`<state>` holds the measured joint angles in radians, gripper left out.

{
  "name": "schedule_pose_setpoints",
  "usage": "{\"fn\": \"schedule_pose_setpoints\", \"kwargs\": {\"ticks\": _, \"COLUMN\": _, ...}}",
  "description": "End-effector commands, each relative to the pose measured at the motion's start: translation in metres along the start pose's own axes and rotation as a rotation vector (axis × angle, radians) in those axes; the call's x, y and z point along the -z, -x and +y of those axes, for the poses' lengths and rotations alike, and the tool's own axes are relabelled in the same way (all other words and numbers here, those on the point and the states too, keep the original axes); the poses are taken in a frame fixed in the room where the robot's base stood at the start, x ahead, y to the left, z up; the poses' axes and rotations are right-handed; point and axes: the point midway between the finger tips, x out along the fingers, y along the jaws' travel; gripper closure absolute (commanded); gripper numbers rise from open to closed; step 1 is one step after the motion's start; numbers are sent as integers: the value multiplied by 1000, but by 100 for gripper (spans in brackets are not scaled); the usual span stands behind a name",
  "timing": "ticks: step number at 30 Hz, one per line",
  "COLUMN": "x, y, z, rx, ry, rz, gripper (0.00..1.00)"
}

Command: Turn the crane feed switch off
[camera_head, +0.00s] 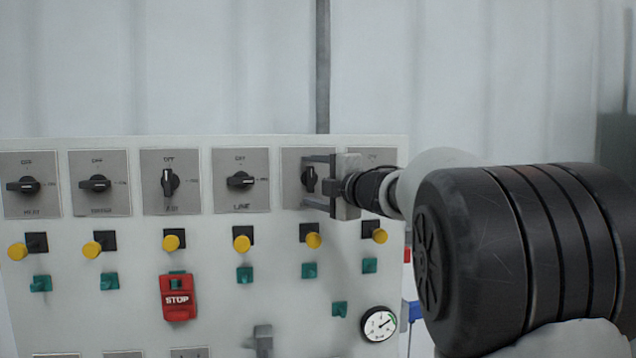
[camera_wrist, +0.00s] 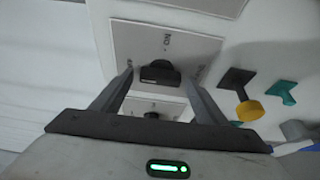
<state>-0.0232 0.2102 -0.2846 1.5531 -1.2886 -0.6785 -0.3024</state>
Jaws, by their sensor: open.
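A row of black rotary switches on grey plates runs along the top of a pale panel. The crane feed label cannot be read in either view. My gripper (camera_head: 310,181) is open at the fifth switch from the left. Its two fingers stand above and below that black knob (camera_head: 309,172), whose plate label is hidden. In the wrist view, a black knob (camera_wrist: 158,74) shows between the open fingers (camera_wrist: 158,76), with a gap on each side. Contact with it cannot be told. A second knob (camera_wrist: 152,116) shows partly, nearer the palm.
Yellow push-buttons (camera_head: 242,243) and green ones (camera_head: 245,274) stick out below the switches. A red STOP box (camera_head: 177,299), a round gauge (camera_head: 379,324) and a grey lever (camera_head: 263,340) are lower down. The space in front of the left switches is clear.

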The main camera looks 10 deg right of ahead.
Motion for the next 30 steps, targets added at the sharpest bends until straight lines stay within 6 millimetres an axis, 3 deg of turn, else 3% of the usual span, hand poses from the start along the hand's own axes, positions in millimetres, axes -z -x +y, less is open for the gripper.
{"fn": "schedule_pose_setpoints", "kwargs": {"ticks": 5, "x": 0, "y": 17, "z": 0, "rx": -2, "ry": -1, "rz": -1, "gripper": 33}}
{"fn": "schedule_pose_setpoints", "kwargs": {"ticks": 21, "x": -1, "y": 141, "z": 0, "rx": -2, "ry": 1, "rz": -3, "gripper": 33}}
{"fn": "schedule_pose_setpoints", "kwargs": {"ticks": 30, "x": 0, "y": 172, "z": 0, "rx": 0, "ry": 1, "rz": 0, "gripper": 33}}
